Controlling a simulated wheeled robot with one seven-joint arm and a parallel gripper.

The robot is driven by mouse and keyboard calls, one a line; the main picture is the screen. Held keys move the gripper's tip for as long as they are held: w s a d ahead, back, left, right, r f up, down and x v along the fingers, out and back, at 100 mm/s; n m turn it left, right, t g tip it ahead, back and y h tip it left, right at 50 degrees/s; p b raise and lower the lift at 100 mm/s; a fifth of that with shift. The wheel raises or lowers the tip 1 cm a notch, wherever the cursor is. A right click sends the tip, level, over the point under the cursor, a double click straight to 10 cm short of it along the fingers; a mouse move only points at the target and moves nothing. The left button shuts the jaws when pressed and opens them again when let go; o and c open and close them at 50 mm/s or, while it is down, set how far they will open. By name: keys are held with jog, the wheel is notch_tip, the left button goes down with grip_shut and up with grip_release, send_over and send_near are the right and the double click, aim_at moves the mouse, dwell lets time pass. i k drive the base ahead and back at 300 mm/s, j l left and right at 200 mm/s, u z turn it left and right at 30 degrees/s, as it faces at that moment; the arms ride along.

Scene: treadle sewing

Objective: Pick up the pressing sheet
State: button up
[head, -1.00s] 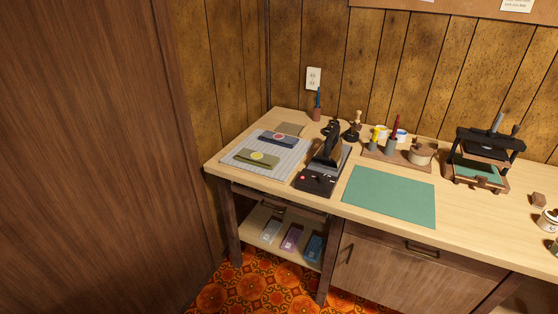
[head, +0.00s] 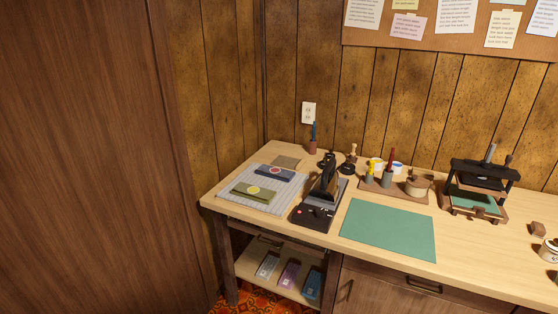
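A small flat tan-brown sheet (head: 286,161), which looks like the pressing sheet, lies at the back left of the wooden worktable (head: 325,245). It lies behind a pale striped mat (head: 232,200). On that mat are a dark blue folded piece (head: 275,174) with a red-and-white round mark and an olive folded piece (head: 252,193) with a yellow round mark. My gripper is not in view.
A green mat (head: 389,230) lies bare at the table's front middle. A small cup (head: 312,147) with a blue tool stands right of the tan sheet. A black press (head: 478,183) stands farther right. A tall brown wooden panel (head: 80,160) fills the left.

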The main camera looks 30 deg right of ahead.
aim_at(295, 164)
jog(key=i+j+z, duration=0.35)
jog(key=i+j, duration=0.15)
jog(key=j, duration=0.25)
jog(key=i+j+z, duration=0.2)
jog(key=j, duration=0.25)
